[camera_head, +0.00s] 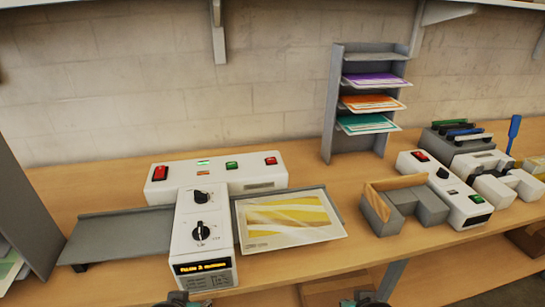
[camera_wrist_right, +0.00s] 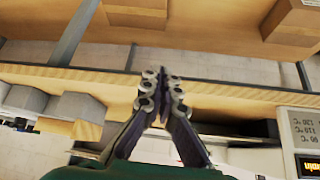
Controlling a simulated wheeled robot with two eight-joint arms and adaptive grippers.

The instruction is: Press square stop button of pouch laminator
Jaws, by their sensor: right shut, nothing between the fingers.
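The white pouch laminator (camera_head: 245,175) stands at the back left of the bench. My left gripper (camera_head: 184,299) is mostly cut off at the bottom edge, apart from the buttons.
A grey tray (camera_head: 110,238) lies left of the laminator and a sheet with a yellow picture (camera_head: 288,215) lies on its right side. Grey blocks (camera_head: 405,205), a second white device (camera_head: 450,190) and a paper rack (camera_head: 345,130) stand further right. A shelf lies below the bench.

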